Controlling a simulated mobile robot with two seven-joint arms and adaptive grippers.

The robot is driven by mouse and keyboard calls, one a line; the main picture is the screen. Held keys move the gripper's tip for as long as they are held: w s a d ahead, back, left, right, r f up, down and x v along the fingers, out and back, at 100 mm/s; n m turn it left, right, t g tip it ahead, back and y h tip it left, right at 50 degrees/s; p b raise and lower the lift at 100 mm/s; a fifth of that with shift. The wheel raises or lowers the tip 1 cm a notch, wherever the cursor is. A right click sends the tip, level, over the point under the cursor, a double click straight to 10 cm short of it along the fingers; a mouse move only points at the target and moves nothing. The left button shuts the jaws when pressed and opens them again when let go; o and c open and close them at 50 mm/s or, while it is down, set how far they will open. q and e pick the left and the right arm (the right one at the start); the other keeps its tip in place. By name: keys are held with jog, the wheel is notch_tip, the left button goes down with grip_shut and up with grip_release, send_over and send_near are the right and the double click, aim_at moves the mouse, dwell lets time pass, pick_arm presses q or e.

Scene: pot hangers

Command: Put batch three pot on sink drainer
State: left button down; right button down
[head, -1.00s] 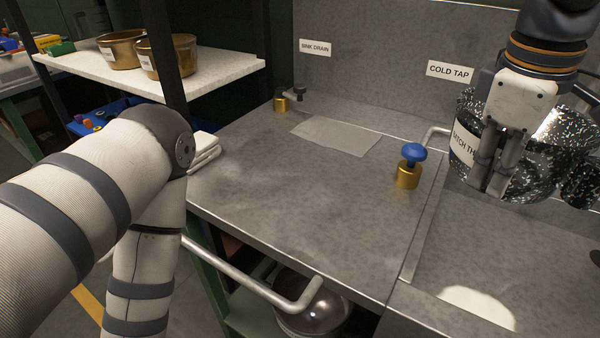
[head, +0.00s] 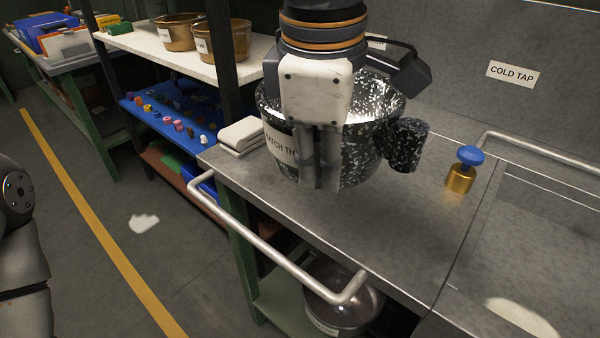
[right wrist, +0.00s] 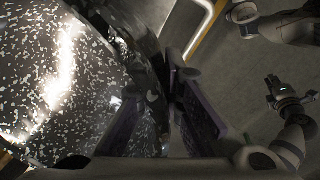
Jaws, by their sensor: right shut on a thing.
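The batch three pot (head: 373,118) is black with white speckles and carries a partly hidden "BATCH TH" label. My right gripper (head: 318,180) is shut on its near wall, fingers pointing down. The pot is upright over the left part of the grey sink drainer (head: 385,215); I cannot tell whether its base touches. In the right wrist view the pot (right wrist: 60,90) fills the left side beside the fingers (right wrist: 178,115). A gripper (right wrist: 278,95), seemingly my left, shows small there; its jaws are unclear.
A cold tap with a blue knob (head: 470,156) stands right of the pot. A folded white cloth (head: 241,135) lies at the drainer's left end. A metal rail (head: 270,250) runs along the front. Copper pots (head: 222,42) stand on the shelf behind.

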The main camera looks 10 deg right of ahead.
jog(key=w, duration=0.1)
jog(key=w+f, duration=0.1)
jog(key=w, duration=0.1)
jog(key=w+d+f, duration=0.1)
jog(key=w, duration=0.1)
jog(key=shift+w+d+f, duration=0.1)
jog(key=shift+f, duration=0.05)
jog(key=w+f, duration=0.2)
jog(key=w+d+f, duration=0.1)
jog(key=w+f, duration=0.2)
jog(key=shift+w+d+f, duration=0.15)
jog(key=shift+w+f, duration=0.05)
jog(key=shift+f, duration=0.1)
jog(key=shift+w+f, duration=0.2)
jog(key=shift+f, duration=0.05)
notch_tip(320, 180, down, 3)
jog(key=shift+w+f, duration=0.15)
jog(key=shift+f, duration=0.1)
jog(key=c, duration=2.1)
grip_release()
jog(key=shift+f, duration=0.1)
jog(key=o, duration=0.4)
